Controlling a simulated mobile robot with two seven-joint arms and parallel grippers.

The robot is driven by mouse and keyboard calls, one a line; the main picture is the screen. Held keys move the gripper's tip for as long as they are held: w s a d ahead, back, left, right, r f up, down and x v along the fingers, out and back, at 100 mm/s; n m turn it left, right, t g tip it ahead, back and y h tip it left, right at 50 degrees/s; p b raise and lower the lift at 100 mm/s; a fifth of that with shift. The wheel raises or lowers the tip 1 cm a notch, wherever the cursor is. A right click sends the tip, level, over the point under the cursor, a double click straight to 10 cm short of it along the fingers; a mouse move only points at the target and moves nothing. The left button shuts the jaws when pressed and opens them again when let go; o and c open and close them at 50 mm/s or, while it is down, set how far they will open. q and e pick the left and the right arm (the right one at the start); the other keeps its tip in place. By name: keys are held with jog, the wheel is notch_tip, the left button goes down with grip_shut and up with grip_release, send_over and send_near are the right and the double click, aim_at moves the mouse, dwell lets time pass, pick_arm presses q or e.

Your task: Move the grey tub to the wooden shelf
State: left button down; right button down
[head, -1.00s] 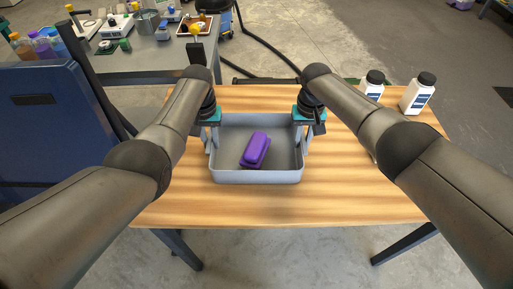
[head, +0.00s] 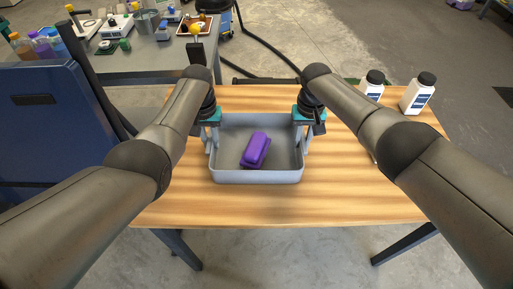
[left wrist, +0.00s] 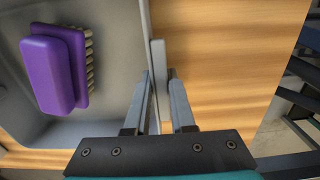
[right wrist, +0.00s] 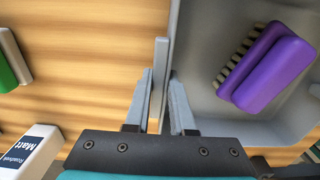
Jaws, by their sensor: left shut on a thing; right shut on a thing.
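The grey tub (head: 255,177) is on the wooden surface (head: 330,200), between my two arms. A purple brush (head: 256,149) lies inside it, bristles showing in the left wrist view (left wrist: 52,72) and the right wrist view (right wrist: 268,68). My left gripper (head: 209,138) is shut on the tub's left wall; its fingers straddle the wall in the left wrist view (left wrist: 160,80). My right gripper (head: 305,138) is shut on the tub's right wall, and its fingers straddle that wall in the right wrist view (right wrist: 160,80). I cannot tell which surface is the wooden shelf.
Two white bottles with black caps (head: 418,94) stand at the back right of the wooden surface. A grey bench (head: 150,55) with several items stands behind left. A blue cabinet (head: 50,120) is at the left. The wooden surface in front of the tub is clear.

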jog(key=shift+r, duration=0.1)
dwell(0.3)
